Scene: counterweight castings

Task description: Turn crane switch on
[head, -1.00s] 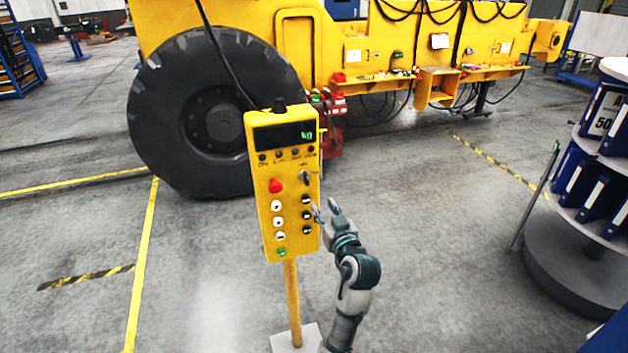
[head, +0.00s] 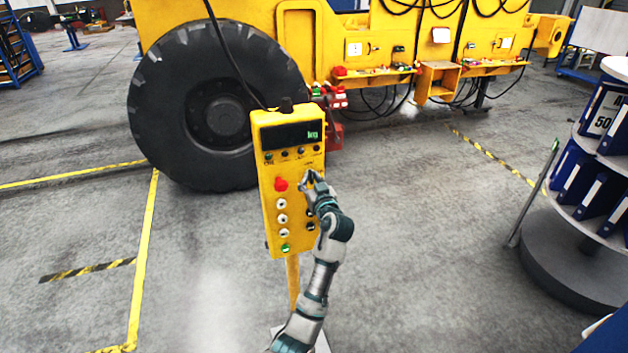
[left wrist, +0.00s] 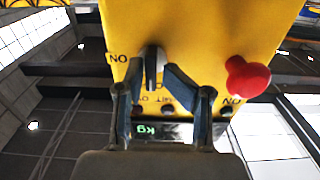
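The crane switch is a dark rotary knob (left wrist: 152,68) on a yellow control box (head: 270,150). In the left wrist view the box appears upside down, with lettering beside the knob. My left gripper (head: 311,180) is at the upper right of the box face and hides the switch in the head view. In the left wrist view the left gripper (left wrist: 153,75) has one finger on each side of the knob, partly spread. Whether the fingers touch it I cannot tell. My right gripper is not in view.
A red button (head: 280,184) sits left of the gripper and also shows in the wrist view (left wrist: 248,78). White buttons (head: 282,218) and a green one (head: 286,248) are below. A large tyre (head: 215,115) stands behind. Floor to the left is clear.

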